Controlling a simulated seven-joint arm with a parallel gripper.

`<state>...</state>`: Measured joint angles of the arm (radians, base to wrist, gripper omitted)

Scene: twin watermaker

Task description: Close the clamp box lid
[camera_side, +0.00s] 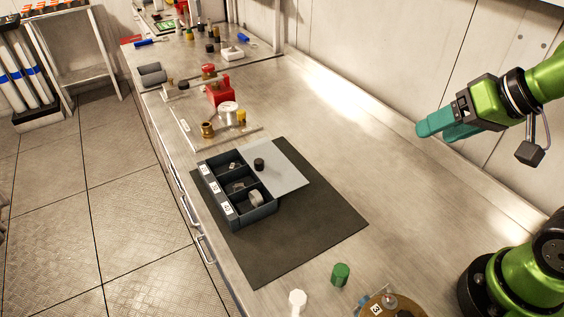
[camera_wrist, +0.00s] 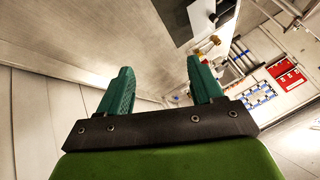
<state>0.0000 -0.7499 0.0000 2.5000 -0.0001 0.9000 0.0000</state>
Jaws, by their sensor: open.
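The clamp box (camera_side: 238,190) is a dark blue-grey tray with three compartments and white labels on its front, sitting on a dark mat. Small grey parts lie in its compartments. Its light grey lid (camera_side: 285,168) is open and extends from the box's far right side over the mat. A black knob (camera_side: 259,164) shows near the lid's left edge. My gripper (camera_side: 437,131) is raised at the right, well away from the box and lid. Its teal fingers are apart with nothing between them; they also show in the wrist view (camera_wrist: 160,70).
The dark mat (camera_side: 320,220) has bare room in front and right of the box. A green cap (camera_side: 340,274) and a white piece (camera_side: 298,300) stand near the front. A red device (camera_side: 219,92) and brass fitting (camera_side: 207,130) stand behind. The right bench is clear.

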